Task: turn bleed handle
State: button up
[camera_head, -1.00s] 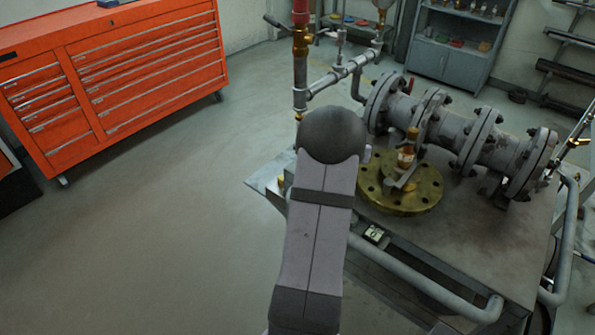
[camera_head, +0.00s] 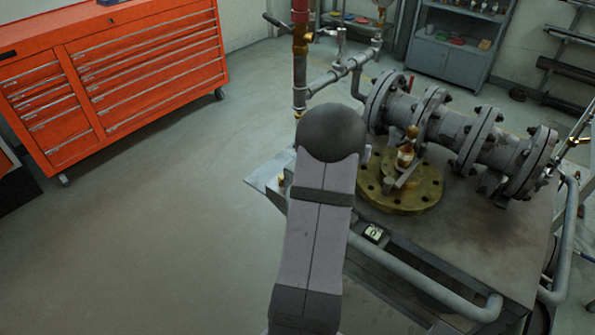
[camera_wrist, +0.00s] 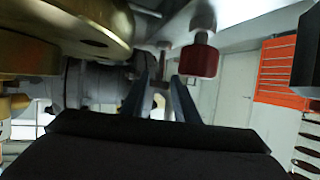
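No part in view is clearly marked as the bleed handle. A dark lever (camera_head: 276,22) sticks out left from the upright pipe with a red top (camera_head: 300,12) in the head view. My gripper is hidden behind my arm there. In the wrist view, my gripper (camera_wrist: 162,84) shows two thin dark fingers with a gap between them. A small reddish-brown part (camera_wrist: 161,72) shows between the fingertips; I cannot tell whether they touch it. A red cylindrical part (camera_wrist: 198,60) is just right of the fingers.
A brass flange (camera_head: 375,192) with bolt holes lies on the bench, bearing a small fitting (camera_head: 405,157). The flanged grey pipe (camera_head: 455,128) is behind it. A tubular rail (camera_head: 425,284) edges the bench. An orange tool cabinet (camera_head: 130,75) stands left across clear floor.

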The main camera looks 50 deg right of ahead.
jog(key=v, duration=0.6)
jog(key=shift+w+a+r, duration=0.1)
jog(key=shift+r, duration=0.1)
jog(key=w+a+n+t+y+p, duration=0.1)
jog(key=w+a+n+y+p, duration=0.5)
jog(key=a+n, duration=0.6)
jog(key=s+a+r+n+g+y+p, duration=0.1)
jog(key=s+a+r+n+g+p, duration=0.3)
jog(key=a, duration=0.5)
jog(key=shift+s+a+r+n+y, duration=0.2)
jog(key=shift+s+a+n+y, duration=0.3)
jog(key=shift+n, duration=0.9)
jog(key=shift+s+d, duration=0.1)
jog(key=shift+d, duration=0.05)
